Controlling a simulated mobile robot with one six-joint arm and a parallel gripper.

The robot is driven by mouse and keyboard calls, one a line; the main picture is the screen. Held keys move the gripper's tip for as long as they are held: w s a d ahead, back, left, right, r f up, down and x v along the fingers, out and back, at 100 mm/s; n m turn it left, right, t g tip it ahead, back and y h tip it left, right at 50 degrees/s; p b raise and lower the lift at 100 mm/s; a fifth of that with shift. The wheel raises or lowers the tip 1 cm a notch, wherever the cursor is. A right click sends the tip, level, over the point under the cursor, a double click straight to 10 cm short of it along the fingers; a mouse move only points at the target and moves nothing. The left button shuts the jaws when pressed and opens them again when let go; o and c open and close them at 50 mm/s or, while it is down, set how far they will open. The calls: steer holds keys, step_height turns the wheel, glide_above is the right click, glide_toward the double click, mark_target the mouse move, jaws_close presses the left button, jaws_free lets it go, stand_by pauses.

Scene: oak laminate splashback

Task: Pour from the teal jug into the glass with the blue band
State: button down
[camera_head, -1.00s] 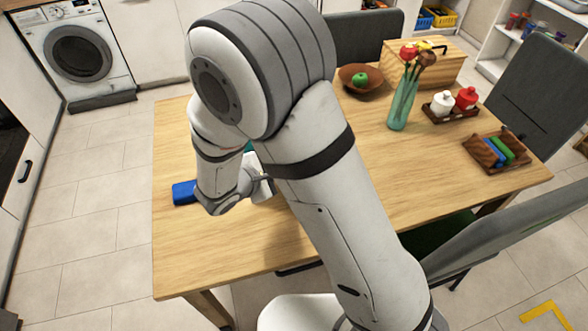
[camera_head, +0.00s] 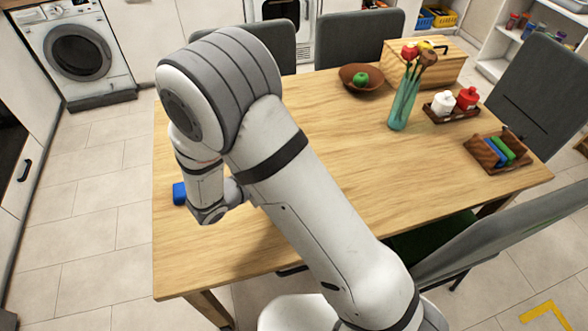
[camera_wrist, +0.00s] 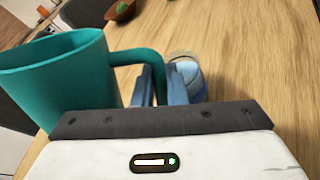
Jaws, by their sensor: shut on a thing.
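The teal jug (camera_wrist: 62,82) fills the left of the wrist view, its open rim at the top and leaning a little in the picture. My gripper (camera_wrist: 162,88) is shut on the jug's handle (camera_wrist: 158,62), with the jug body to the left of the fingers. A clear glass (camera_wrist: 188,62) with blue on it stands just beyond the right finger, partly hidden by it.
A blue object (camera_head: 180,194) shows at the table's left edge. A brown bowl (camera_head: 352,77) with a green fruit, a teal vase (camera_head: 398,112), a bottle tray (camera_head: 436,117) and a wooden holder (camera_head: 480,152) stand at the back and right. The table's middle is clear.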

steer(key=shift+s+d+r, duration=0.1)
steer(key=shift+d+r, duration=0.05)
steer(key=shift+a+f+n+h, duration=0.3)
steer(key=shift+h, duration=0.2)
steer(key=shift+w+a+f+n+t+h+b, duration=0.1)
steer(key=shift+a+f+n+t+h+b, duration=0.1)
steer(key=shift+a+f+n+h, duration=0.35)
steer(key=shift+w+a+f+n+t+h+b, duration=0.1)
steer(key=shift+a+n+t+h+b, duration=0.1)
steer(key=shift+n+h, duration=0.65)
